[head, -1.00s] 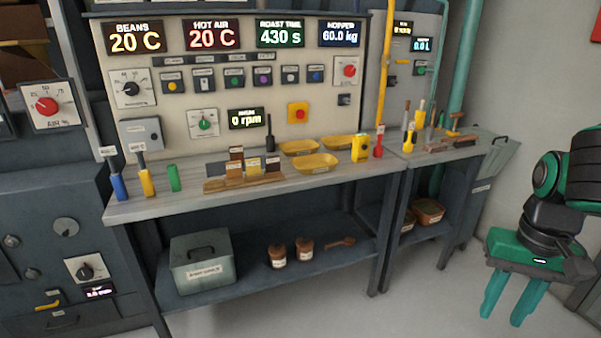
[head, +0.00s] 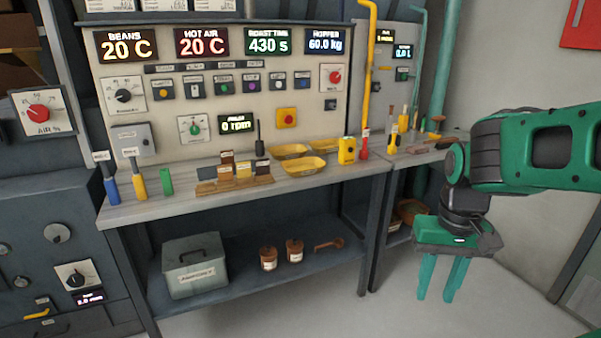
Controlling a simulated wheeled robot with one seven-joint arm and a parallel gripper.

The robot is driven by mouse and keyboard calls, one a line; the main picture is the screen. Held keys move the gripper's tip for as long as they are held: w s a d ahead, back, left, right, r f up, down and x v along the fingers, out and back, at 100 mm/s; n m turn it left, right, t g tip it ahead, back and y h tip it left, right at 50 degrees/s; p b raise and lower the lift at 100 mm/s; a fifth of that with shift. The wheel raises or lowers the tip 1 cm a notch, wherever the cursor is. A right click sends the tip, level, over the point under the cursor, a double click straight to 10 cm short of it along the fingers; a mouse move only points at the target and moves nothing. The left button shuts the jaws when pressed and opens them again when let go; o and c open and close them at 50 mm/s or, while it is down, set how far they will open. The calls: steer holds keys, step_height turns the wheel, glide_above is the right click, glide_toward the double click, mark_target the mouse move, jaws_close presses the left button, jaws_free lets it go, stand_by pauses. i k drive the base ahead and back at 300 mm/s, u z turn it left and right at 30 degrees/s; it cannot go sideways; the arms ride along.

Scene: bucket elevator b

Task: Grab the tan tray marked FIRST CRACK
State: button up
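A wooden rack (head: 235,186) on the workbench holds several small sample trays in tan and brown tones. One tan-yellow tray (head: 243,170) stands in the middle of it, with a brown tray (head: 226,171) to its left and a dark brown tray (head: 262,168) to its right. Their labels are too small to read, so I cannot tell which says FIRST CRACK. My gripper (head: 438,297) hangs at the right, in front of the bench and well apart from the rack. Its teal fingers point down, spread apart, with nothing between them.
Yellow dishes (head: 303,166), a yellow device (head: 346,151) and a red-based tool (head: 364,145) stand right of the rack. A blue-handled tool (head: 110,190) and a green cylinder (head: 166,181) stand left.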

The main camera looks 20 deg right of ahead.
mark_target(303, 167)
steer(key=i, duration=1.5)
